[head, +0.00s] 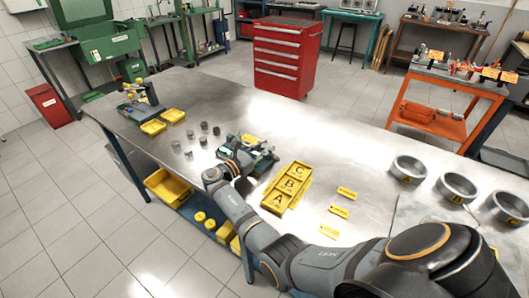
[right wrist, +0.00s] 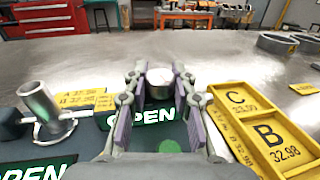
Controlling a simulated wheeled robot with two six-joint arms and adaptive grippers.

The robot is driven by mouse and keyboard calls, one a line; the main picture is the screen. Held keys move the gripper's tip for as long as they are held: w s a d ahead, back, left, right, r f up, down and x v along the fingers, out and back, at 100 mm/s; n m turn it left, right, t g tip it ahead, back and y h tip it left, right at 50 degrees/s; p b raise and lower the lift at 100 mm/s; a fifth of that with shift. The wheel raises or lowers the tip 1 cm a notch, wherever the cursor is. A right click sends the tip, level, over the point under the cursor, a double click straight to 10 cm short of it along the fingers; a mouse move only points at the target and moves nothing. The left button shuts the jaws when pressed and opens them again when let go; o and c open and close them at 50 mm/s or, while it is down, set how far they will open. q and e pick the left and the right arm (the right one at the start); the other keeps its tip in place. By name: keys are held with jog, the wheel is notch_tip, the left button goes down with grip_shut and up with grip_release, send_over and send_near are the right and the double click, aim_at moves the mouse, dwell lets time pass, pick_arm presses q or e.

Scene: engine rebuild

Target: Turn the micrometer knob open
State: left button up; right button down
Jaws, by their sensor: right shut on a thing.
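The micrometer fixture (head: 262,155) is a dark grey and green device on the metal table, partly hidden by my right gripper (head: 236,168). In the right wrist view, the round silver micrometer knob (right wrist: 160,83) sits between the two fingers of my right gripper (right wrist: 160,95), which is shut on it. A green OPEN label (right wrist: 148,119) lies just in front of the knob, and a second OPEN label (right wrist: 38,173) shows at the lower left. A silver upright cylinder (right wrist: 40,103) stands on the fixture to the left. My left gripper is out of view.
A yellow tray (head: 306,187) marked A, B and C lies right of the fixture. Several small metal cylinders (head: 189,154) stand to its left. Yellow tags (head: 338,211) and large metal rings (head: 456,187) lie farther right. A red tool cabinet (head: 285,58) stands behind the table.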

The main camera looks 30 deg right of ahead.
aim_at(265, 145)
dwell(0.5)
jog(key=c, duration=1.1)
grip_release()
jog(key=shift+r, duration=0.1)
notch_tip(265, 145, up, 10)
jog(key=shift+f, duration=0.1)
